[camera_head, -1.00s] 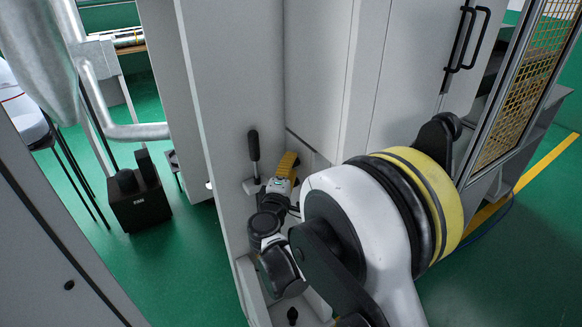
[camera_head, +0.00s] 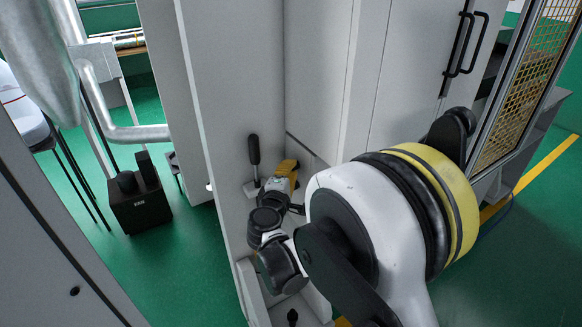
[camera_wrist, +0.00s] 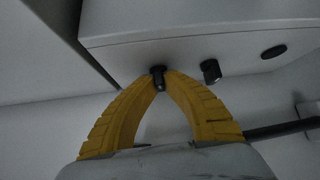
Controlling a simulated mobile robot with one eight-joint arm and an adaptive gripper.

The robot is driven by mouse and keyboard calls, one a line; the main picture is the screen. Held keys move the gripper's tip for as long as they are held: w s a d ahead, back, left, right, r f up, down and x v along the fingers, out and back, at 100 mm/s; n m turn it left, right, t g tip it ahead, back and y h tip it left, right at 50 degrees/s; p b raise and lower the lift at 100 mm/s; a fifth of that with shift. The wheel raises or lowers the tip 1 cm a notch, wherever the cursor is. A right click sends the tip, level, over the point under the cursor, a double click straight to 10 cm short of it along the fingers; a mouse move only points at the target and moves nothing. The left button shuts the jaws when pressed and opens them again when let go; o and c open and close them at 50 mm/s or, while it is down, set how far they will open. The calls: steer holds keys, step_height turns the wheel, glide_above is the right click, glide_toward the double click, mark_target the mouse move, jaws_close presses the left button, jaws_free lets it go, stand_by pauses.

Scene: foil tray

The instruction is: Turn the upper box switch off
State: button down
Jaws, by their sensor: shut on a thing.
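In the wrist view, a pale grey box (camera_wrist: 190,42) carries a small black switch (camera_wrist: 158,83). The yellow fingers of my gripper (camera_wrist: 160,75) meet around this switch, and their tips are shut on it. A second black knob (camera_wrist: 211,71) sits to the right on the same box, clear of the fingers. In the head view, my gripper (camera_head: 287,168) is a small yellow shape in the recess of a tall grey cabinet. The switch is hidden there, and I cannot tell its on or off position.
A lever with a black handle (camera_head: 254,149) stands just left of my gripper in the head view. A small black knob (camera_head: 292,316) is lower down. Cabinet walls (camera_head: 232,100) closely bound the arm. A black oval (camera_wrist: 273,51) lies further right on the box.

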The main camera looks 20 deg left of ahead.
steer(key=n+g+p, duration=0.1)
steer(key=g+p, duration=0.1)
steer(key=n+g+h+p, duration=0.1)
steer(key=n+g, duration=0.1)
steer(key=shift+w+a+r+h+p, duration=0.1)
steer(key=shift+r+h+p, duration=0.2)
steer(key=shift+r+p, duration=0.1)
steer(key=n+g+h+p, duration=0.2)
steer(key=n+g, duration=0.1)
steer(key=shift+f+g+h, duration=0.1)
steer(key=shift+g+h, duration=0.2)
steer(key=shift+h, duration=0.1)
stand_by(0.4)
steer(key=c, duration=1.5)
jaws_free()
steer(key=shift+w, duration=0.1)
